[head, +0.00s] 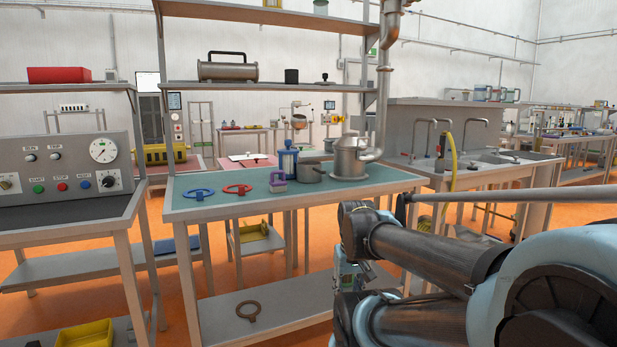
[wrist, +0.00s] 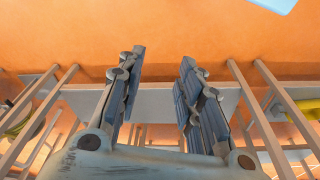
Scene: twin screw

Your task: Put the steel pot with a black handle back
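A small steel pot (head: 311,171) with a side handle stands on the green-topped table (head: 215,208), toward its right end. A larger lidded steel vessel (head: 350,158) stands right beside it. A lying steel cylinder (head: 228,71) with a black handle on top rests on the shelf above. I cannot tell which one the task names. My gripper (wrist: 163,57) is open and empty in the wrist view, over floor and a grey shelf edge. In the head view my arm is low at the right, in front of the table, apart from the vessels; the fingers are unclear there.
Blue (head: 198,193) and red (head: 237,189) ring-handled tools, a purple block (head: 277,183) and a blue cylinder (head: 288,164) share the tabletop. The shelf (head: 270,86) has bare room between its items. A brown ring tool (head: 248,310) lies on the lower shelf. A sink bench (head: 470,172) stands right.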

